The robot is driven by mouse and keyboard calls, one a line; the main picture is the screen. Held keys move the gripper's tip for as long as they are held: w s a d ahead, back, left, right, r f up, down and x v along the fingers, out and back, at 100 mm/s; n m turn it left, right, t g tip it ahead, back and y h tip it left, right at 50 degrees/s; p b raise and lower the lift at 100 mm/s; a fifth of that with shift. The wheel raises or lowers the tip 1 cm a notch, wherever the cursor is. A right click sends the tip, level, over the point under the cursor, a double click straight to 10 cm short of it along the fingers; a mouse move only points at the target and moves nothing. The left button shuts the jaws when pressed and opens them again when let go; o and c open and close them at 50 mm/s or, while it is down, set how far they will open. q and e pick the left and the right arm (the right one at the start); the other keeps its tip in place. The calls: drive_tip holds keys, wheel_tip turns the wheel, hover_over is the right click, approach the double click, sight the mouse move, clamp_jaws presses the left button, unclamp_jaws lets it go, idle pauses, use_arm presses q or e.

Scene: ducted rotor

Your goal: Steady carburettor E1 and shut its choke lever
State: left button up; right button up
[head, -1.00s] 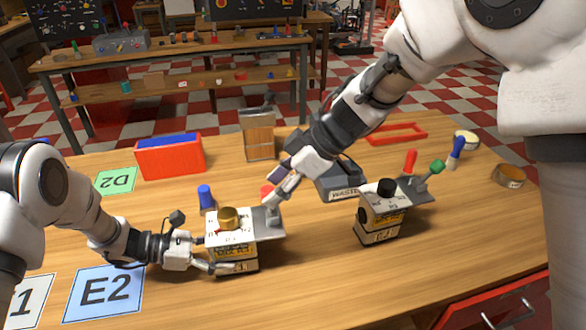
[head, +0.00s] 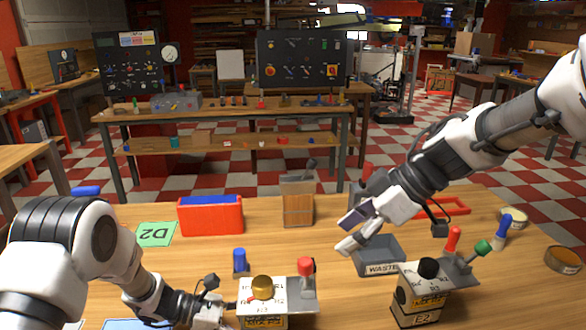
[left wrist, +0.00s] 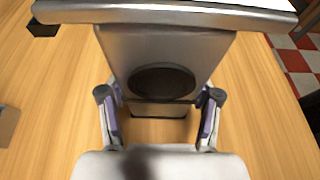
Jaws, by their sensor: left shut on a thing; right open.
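A white block-shaped carburettor (head: 262,316) with a gold knob stands at the bottom centre of the head view; its label is too small to read surely. Its grey side plate carries a red-tipped lever (head: 306,268), standing about upright. My left gripper (head: 224,312) is at its left side, shut on its body. In the left wrist view the carburettor's grey body (left wrist: 165,50), with a dark round opening, sits between the fingers of the left gripper (left wrist: 158,118). My right gripper (head: 352,232) is open and empty, up and right of the lever, apart from it.
A second carburettor (head: 420,292) marked E2, with a black knob and red- and green-tipped levers, stands at right. A grey WASTE tray (head: 381,262) lies between. A red box (head: 211,216), a wooden block (head: 298,205) and a blue-tipped post (head: 240,262) stand behind.

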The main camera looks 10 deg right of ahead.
use_arm(q)
drive_tip(key=o, duration=1.1)
